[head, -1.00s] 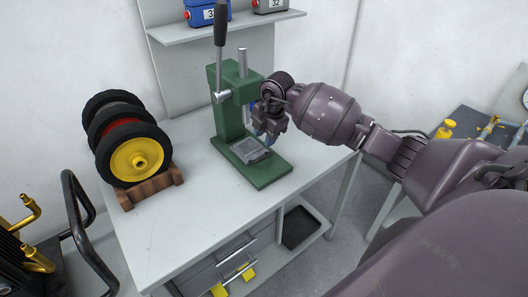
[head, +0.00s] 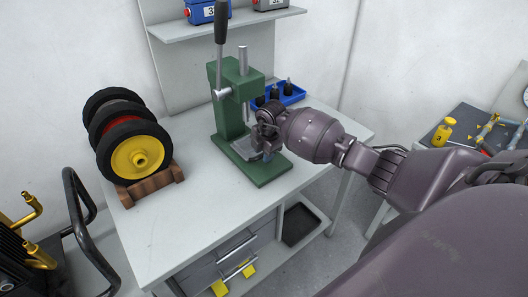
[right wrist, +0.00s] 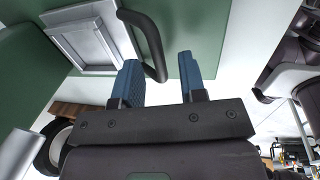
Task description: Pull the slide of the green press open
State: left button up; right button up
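The green press (head: 232,115) stands on the white workbench. Its grey slide (head: 245,150) lies on the green base, partly hidden behind my right gripper (head: 266,150). In the right wrist view the slide (right wrist: 88,42) shows as a pale framed plate with a dark curved handle (right wrist: 152,40). My right gripper (right wrist: 160,65) is open there, its two blue fingers apart. The handle's near end shows between the fingertips, closer to the left one; I cannot tell if they touch. My left gripper is not in view.
A rack of wheels (head: 130,150) stands left of the press. A blue tray (head: 290,97) with black pieces sits behind my right wrist. The press's long lever (head: 221,50) rises above it. The front of the workbench (head: 185,230) is clear.

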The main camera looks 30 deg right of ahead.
grip_shut()
jog(key=shift+f, duration=0.1)
dwell(0.4)
